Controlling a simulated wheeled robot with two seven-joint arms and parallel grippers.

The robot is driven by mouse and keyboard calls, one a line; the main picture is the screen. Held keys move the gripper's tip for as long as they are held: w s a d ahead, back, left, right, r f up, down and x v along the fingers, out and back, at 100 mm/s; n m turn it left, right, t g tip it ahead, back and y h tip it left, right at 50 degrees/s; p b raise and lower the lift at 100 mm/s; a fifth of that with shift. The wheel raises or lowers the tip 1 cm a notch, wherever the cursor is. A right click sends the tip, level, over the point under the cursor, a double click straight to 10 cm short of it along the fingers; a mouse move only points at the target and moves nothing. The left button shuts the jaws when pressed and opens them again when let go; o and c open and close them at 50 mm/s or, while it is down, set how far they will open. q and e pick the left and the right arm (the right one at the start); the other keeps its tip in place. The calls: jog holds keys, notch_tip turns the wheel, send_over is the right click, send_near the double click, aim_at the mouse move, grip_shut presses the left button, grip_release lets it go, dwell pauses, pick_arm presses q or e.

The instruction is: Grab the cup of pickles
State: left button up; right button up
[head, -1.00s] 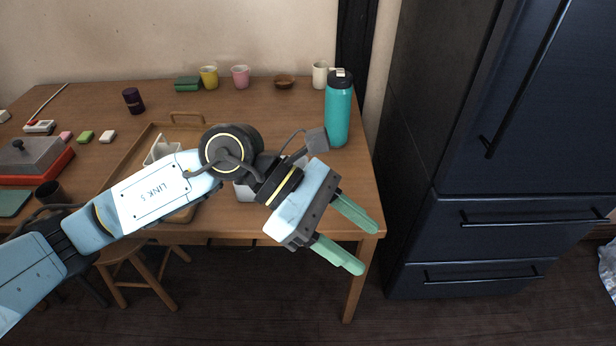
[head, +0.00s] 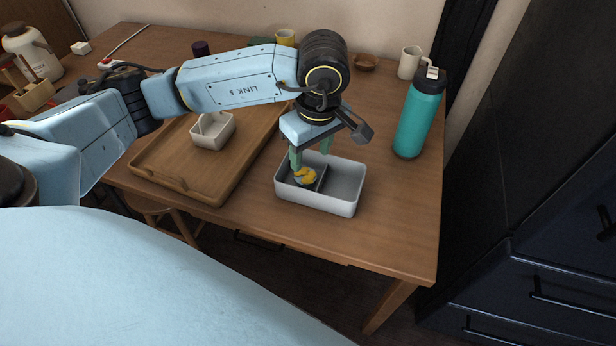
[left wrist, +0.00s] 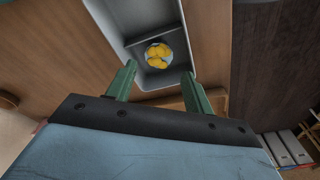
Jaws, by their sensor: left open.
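The cup of pickles (head: 306,178), a small round cup with yellow pieces in it, sits in the left compartment of a white divided box (head: 343,202). In the left wrist view the cup (left wrist: 158,55) lies just beyond and between the fingertips, inside the box (left wrist: 112,22). My left gripper (head: 310,154) points down over the box's left compartment, with its green fingers apart and empty. The fingers also show in the left wrist view (left wrist: 160,72). The left finger hides part of the box's back edge in the head view. My right gripper is not in view.
A wooden tray (head: 163,170) with a white container (head: 214,132) lies left of the box. A teal bottle (head: 415,120) stands to the right, near a white mug (head: 409,62) and a brown bowl (head: 364,62). The table is clear at the front right.

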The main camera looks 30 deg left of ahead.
aim_at(306, 176)
pick_arm(q)
jog(key=f, duration=0.3)
jog(key=shift+a+f+b, duration=0.25)
jog(key=shift+f+b, duration=0.05)
jog(key=shift+f, duration=0.05)
jog(key=f, duration=0.1)
jog(key=f+b, duration=0.1)
jog(key=a+f, duration=0.1)
jog(key=f, duration=0.1)
jog(key=shift+w+f, duration=0.1)
jog(key=shift+w, duration=0.15)
jog(key=shift+f, duration=0.2)
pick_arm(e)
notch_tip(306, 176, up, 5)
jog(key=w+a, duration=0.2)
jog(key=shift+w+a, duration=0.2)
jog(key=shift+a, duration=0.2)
pick_arm(q)
jog(key=shift+c, duration=0.3)
jog(key=c, duration=0.6)
